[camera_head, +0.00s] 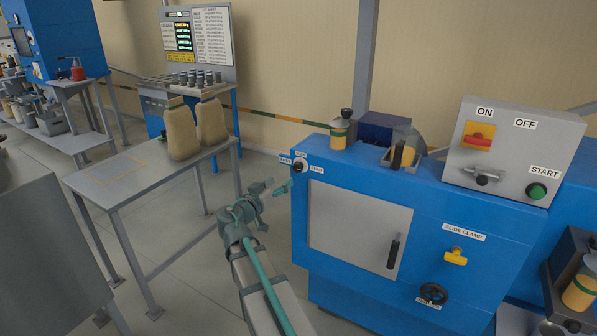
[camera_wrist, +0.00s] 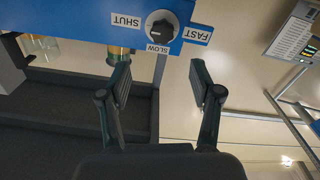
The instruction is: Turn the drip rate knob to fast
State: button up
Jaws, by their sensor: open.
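The drip rate knob (camera_head: 299,166) is a small dark knob on a white round plate, at the upper left corner of the blue cabinet. In the wrist view the knob (camera_wrist: 161,31) has SHUT to its left, SLOW below and FAST to its right. Which label it points at is too small to tell surely. My gripper (camera_head: 274,188) is open and empty, just left of the cabinet in the head view. In the wrist view my gripper (camera_wrist: 161,82) has its fingers spread, with the knob beyond the gap between them. The fingers appear apart from the knob.
The blue cabinet (camera_head: 350,270) carries a grey door with a black handle, a yellow slide clamp knob (camera_head: 456,256) and a black handwheel (camera_head: 433,293). A grey switch box (camera_head: 513,150) stands on top. A table with two sacks (camera_head: 195,130) stands to the left.

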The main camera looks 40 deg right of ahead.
aim_at(296, 168)
jog(key=shift+m, duration=0.4)
jog(key=p+x, duration=0.4)
jog(key=x, duration=0.6)
jog(key=shift+w+d+f, duration=0.1)
jog(key=shift+w+d, duration=0.2)
jog(key=shift+w, duration=0.05)
jog(key=c, duration=1.1)
